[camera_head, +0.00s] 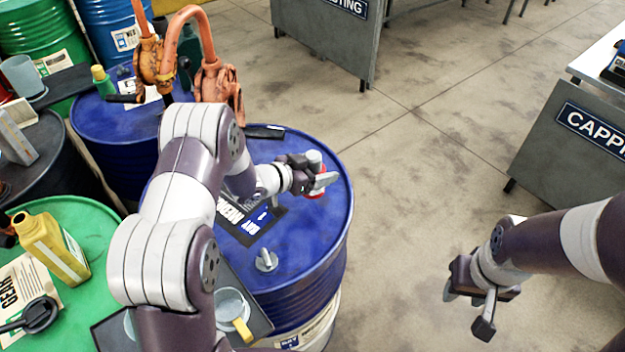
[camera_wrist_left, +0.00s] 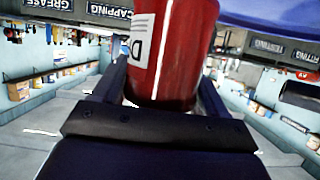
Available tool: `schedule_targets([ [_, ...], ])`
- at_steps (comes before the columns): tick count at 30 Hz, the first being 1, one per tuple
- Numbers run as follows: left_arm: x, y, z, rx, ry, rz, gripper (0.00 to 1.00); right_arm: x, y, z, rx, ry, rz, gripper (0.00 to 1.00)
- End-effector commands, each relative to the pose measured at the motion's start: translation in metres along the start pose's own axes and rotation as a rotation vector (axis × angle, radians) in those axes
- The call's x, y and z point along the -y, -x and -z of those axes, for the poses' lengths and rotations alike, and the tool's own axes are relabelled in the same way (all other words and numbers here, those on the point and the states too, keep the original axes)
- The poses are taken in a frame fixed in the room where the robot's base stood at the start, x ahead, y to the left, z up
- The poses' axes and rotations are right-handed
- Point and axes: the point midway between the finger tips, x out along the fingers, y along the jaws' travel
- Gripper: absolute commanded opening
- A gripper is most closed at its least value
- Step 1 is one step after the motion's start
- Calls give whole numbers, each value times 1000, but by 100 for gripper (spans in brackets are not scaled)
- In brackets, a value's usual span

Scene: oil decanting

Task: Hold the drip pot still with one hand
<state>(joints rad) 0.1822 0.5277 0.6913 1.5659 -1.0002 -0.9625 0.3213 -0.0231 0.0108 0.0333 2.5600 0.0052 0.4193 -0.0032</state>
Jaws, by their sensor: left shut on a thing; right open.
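The drip pot, a red cylinder (camera_head: 317,194) with a white label, stands out near the right edge of the blue drum's top (camera_head: 310,235). The red wall and part of the label show large in the left wrist view (camera_wrist_left: 185,60). My left gripper (camera_head: 316,177) is shut on the pot, with a finger on either side of it. The gripper hides much of the pot in the head view, and I cannot tell whether its base touches the drum. My right gripper (camera_head: 476,300) is open and empty, over the bare floor at the right.
A valve-like grey fitting (camera_head: 266,260) and a clear jug with a yellow handle (camera_head: 229,303) are at the drum's near side. An orange hand pump (camera_head: 218,88) stands behind. A yellow oil bottle (camera_head: 52,248) is on the green drum. Floor between drum and capping bench (camera_head: 560,150) is free.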

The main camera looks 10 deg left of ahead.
Motion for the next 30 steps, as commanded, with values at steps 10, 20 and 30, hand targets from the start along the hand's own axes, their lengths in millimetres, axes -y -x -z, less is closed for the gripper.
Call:
schedule_targets([
  [10,-62,-29,61,-2,-3,-4,28,0,-18,-2,0,0,0,43],
  [20,-81,-38,82,-1,1,-2,28,0,-21,-2,0,0,0,43],
  [30,-81,-38,82,0,1,-1,27,0,-21,-2,0,0,0,43],
])
